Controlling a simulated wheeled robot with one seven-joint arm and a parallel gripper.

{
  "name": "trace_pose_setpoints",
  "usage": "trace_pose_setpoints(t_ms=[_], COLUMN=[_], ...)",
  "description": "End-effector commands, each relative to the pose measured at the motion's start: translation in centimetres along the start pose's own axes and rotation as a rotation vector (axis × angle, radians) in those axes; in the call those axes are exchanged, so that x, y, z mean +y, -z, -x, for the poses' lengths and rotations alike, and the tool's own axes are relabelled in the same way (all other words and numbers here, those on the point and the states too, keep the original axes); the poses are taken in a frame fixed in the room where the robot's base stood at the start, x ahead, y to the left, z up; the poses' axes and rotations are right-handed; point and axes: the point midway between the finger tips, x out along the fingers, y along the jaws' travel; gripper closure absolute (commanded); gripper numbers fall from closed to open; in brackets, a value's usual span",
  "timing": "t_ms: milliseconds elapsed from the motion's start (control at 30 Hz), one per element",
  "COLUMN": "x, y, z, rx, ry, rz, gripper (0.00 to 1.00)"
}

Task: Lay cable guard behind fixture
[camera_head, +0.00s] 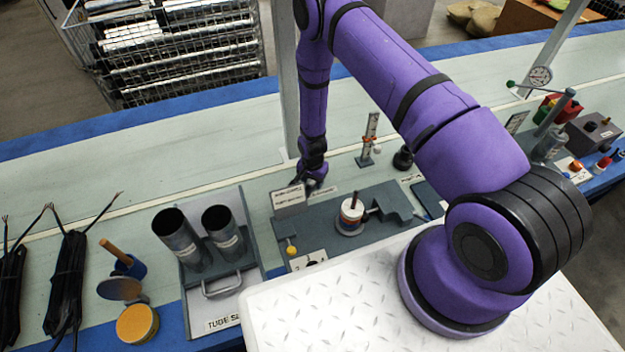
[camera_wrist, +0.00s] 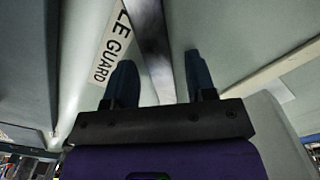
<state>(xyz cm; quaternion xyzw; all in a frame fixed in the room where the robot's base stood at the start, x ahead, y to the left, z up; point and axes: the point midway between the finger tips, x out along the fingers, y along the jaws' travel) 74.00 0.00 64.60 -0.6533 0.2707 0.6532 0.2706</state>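My gripper (camera_head: 316,182) points down behind the grey fixture (camera_head: 378,204), beside the small white sign plates, in the head view. In the wrist view its two dark fingers (camera_wrist: 160,62) stand apart. A shiny grey metal strip (camera_wrist: 152,45) shows between them, with gaps at both sides. I cannot tell for sure whether this strip is the cable guard. A white label ending in "LE GUARD" (camera_wrist: 112,48) lies on the pale surface left of the fingers. No cable guard can be made out in the head view, where my arm hides part of the bench.
A pump part (camera_head: 351,214) stands at the fixture. Two dark tubes (camera_head: 199,238) stand in a tray on the left, with black cable bundles (camera_head: 66,278) beyond. A pale upright post (camera_head: 285,80) rises close to my arm. A gauge stand (camera_head: 369,140) is behind the fixture.

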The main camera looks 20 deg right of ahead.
Motion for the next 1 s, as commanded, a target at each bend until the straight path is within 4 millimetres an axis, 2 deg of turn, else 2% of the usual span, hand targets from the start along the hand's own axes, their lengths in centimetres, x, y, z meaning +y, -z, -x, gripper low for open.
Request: trace_pose_setpoints(t_ms=[367,567,800,1000], x=[0.0,-0.1,-0.1,0.0], y=[0.0,0.1,0.1,0.0], z=[0.7,3.6,8.2,10.9], rx=[0.000,0.001,0.002,0.001], ry=[0.000,0.002,0.002,0.000], rz=[0.000,0.001,0.000,0.000], gripper=[0.50,0.50,0.50,0.50])
